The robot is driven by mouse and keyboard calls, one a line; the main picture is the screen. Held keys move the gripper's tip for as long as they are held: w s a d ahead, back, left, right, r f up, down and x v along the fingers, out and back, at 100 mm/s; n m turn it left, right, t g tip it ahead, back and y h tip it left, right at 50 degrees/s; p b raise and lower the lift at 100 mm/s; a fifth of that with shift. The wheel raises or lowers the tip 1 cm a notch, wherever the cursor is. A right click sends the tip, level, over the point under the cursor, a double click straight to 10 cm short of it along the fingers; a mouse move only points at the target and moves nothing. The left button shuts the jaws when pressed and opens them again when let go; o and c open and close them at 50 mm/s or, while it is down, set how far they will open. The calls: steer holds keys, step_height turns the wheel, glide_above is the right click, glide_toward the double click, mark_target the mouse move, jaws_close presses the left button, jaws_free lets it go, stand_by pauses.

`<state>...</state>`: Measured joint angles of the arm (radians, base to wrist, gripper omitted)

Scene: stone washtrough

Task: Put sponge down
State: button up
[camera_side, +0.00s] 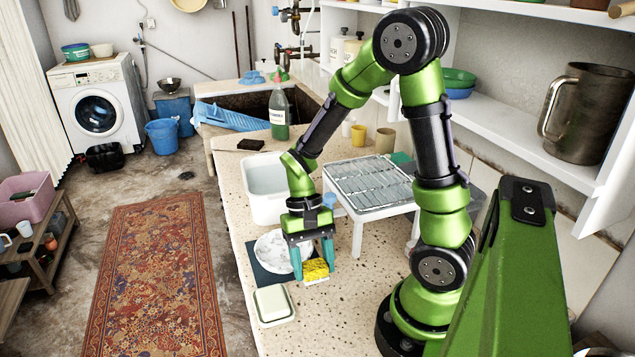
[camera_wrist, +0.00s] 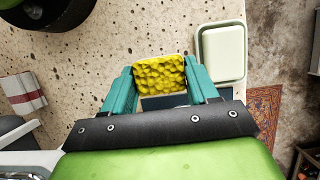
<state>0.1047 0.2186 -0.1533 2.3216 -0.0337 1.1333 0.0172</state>
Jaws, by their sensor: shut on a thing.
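A yellow sponge (camera_side: 315,270) is between the teal fingers of my gripper (camera_side: 312,272), low over the speckled stone counter. In the wrist view the bumpy yellow sponge (camera_wrist: 160,73) fills the gap between both fingertips (camera_wrist: 160,85), which press on its two sides. My gripper is shut on it. A pale green rectangular dish (camera_side: 273,305) lies on the counter just left of and nearer than the sponge; in the wrist view the dish (camera_wrist: 222,53) is right of the fingers. I cannot tell whether the sponge touches the counter.
A white plate (camera_side: 272,250) on a dark mat (camera_side: 262,279) is just behind and left of my gripper. A white basin (camera_side: 252,200) stands behind it, and a white-legged drying rack (camera_side: 368,186) to the right. The speckled counter (camera_side: 325,312) is clear in front. A green bottle (camera_side: 279,117) stands farther back.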

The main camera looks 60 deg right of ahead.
steer(key=shift+f, duration=2.55)
steer(key=shift+f, duration=0.1)
steer(key=o, duration=0.9)
steer(key=shift+o, duration=0.2)
steer(key=shift+w, duration=0.1)
steer(key=v, duration=1.2)
step_height(320, 180, up, 7)
steer(key=n+t+h, duration=0.1)
steer(key=n+t, duration=0.2)
steer(key=t, duration=0.2)
glide_above(313, 292)
steer(key=w+a, duration=0.1)
steer(key=w, duration=0.2)
steer(key=s+a+r+n+t, duration=0.2)
steer(key=a+r+t, duration=0.2)
steer(key=r+t, duration=0.1)
steer(key=shift+s+r, duration=0.2)
steer(key=shift+r, duration=0.2)
